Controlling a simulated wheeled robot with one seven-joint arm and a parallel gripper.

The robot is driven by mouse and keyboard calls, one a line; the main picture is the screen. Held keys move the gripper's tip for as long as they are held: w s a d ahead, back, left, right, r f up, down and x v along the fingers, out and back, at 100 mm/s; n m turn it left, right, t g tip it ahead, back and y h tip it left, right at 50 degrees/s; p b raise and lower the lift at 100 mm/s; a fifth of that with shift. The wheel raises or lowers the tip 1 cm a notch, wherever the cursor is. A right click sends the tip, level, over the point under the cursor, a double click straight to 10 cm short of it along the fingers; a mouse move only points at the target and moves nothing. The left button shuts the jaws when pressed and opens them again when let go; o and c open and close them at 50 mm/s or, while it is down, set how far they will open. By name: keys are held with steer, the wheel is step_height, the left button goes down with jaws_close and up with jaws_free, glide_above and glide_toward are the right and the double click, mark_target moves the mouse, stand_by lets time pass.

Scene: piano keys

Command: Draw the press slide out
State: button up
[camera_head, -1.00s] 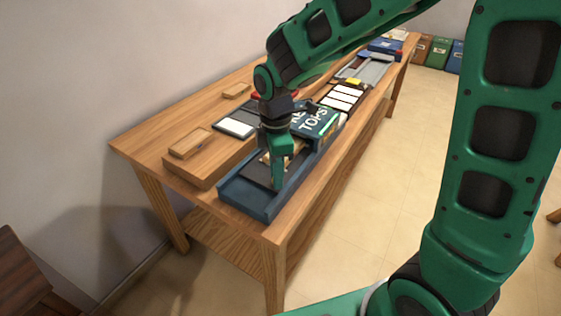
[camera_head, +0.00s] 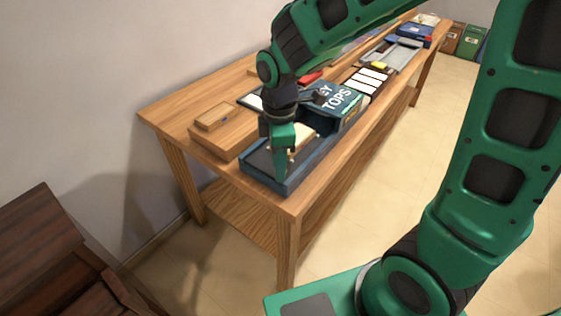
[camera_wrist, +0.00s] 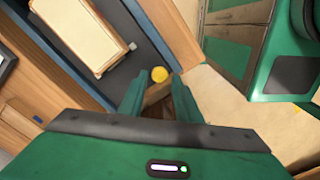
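My gripper (camera_head: 281,174) points down over the near end of the press. In the wrist view its fingers (camera_wrist: 158,82) are apart, with the knob showing between their tips. I cannot tell whether they touch it. In the head view my gripper hides the knob.
A wooden block with a small box (camera_head: 213,117) sits left of the press. White key tops (camera_head: 368,80) and a grey tray (camera_head: 397,54) lie farther along the table (camera_head: 160,113). Dark wooden furniture (camera_head: 40,240) stands at lower left. The floor right of the table is open.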

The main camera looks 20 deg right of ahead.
steer(key=shift+o, duration=0.4)
steer(key=shift+d, duration=0.2)
step_height(320, 180, up, 11)
steer(key=shift+f, duration=0.2)
steer(key=s+d+m, duration=0.3)
steer(key=d+m, duration=0.3)
steer(key=d, duration=0.2)
steer(key=s+d+m, duration=0.3)
steer(key=d+m, duration=0.2)
steer(key=d, duration=0.3)
steer(key=s+d+f+m, duration=0.3)
steer(key=s+d+m, duration=0.6)
steer(key=s+m, duration=0.2)
steer(key=shift+s+d+m, duration=0.4)
steer(key=shift+s, duration=0.35)
